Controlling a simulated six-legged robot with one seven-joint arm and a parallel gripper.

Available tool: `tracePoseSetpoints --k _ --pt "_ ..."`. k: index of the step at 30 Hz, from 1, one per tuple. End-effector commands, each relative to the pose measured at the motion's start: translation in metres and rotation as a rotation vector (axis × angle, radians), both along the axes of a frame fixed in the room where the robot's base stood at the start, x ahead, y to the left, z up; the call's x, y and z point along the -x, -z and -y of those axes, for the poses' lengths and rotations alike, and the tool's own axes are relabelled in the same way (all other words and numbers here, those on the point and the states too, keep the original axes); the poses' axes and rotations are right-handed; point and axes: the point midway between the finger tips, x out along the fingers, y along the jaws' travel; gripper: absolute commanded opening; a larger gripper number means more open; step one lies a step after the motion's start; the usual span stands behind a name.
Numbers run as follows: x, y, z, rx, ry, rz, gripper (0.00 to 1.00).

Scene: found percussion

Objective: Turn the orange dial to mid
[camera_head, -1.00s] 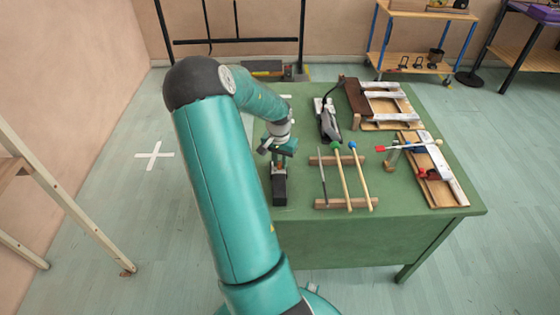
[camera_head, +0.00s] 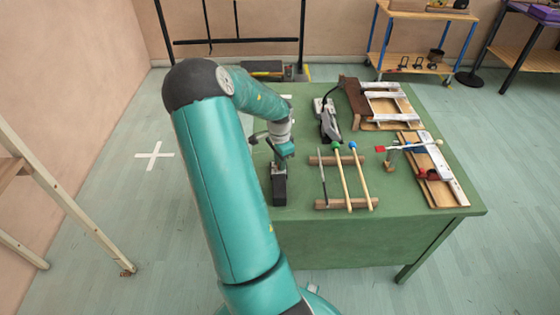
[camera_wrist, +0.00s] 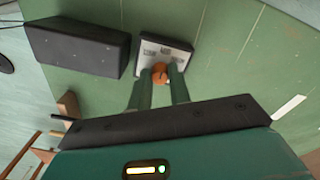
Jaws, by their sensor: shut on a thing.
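The orange dial (camera_wrist: 159,70) sits on a small dark-framed panel with a pale face (camera_wrist: 166,52) and several small labels, too small to read. In the wrist view my gripper (camera_wrist: 160,78) has its two green fingers on either side of the dial, shut on it. The dial's pointer direction cannot be told. In the head view my gripper (camera_head: 283,150) is low over the left part of the green table, and the dial and panel are hidden there by my arm.
A black box (camera_wrist: 78,45) stands close to the panel; it also shows in the head view (camera_head: 279,187). Mallets on a wooden rack (camera_head: 344,180) lie to the right, with a grey tool (camera_head: 328,120) behind.

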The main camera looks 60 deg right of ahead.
Motion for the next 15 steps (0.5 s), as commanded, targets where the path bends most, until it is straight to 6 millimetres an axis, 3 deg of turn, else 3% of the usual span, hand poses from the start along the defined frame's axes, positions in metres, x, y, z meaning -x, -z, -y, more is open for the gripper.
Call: tracePoseSetpoints --k 13,14,15 --pt "-0.0001 -0.0007 0.0006 0.002 0.014 0.000 0.00" --pt "-0.0001 -0.0007 0.0006 0.002 0.014 0.000 0.21" --pt "-0.0001 -0.0007 0.0006 0.002 0.014 0.000 0.29"
